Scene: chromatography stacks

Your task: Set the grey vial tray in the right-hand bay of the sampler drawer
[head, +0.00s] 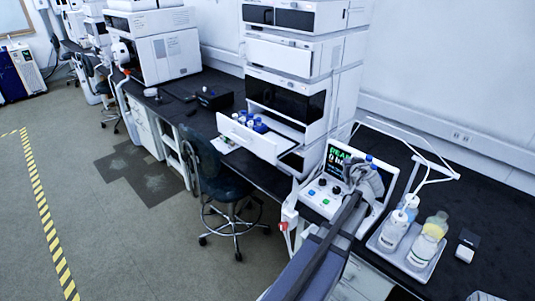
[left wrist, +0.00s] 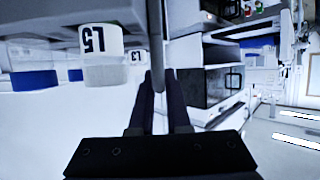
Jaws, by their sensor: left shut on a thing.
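My left gripper (head: 362,178) is shut on a thin grey upright part of the grey vial tray (left wrist: 155,30), seen in the left wrist view between its fingertips (left wrist: 158,80). That view looks upside down: the tray's grey body (left wrist: 60,14) is at the top, with vials against it, one white-labelled "L5" (left wrist: 103,55). In the head view the gripper hides most of the tray; a blue cap (head: 368,158) shows above it. The sampler drawer (head: 247,139) stands open to the left, apart from the gripper, with several blue-capped vials inside. Its right-hand bay is not clear. My right gripper is not in view.
A control unit with a green-lettered screen (head: 338,160) stands behind and left of the gripper. A white tray (head: 408,262) with bottles (head: 427,240) is at right. The sampler stack (head: 290,100) rises behind the drawer. A chair (head: 225,180) stands before the bench.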

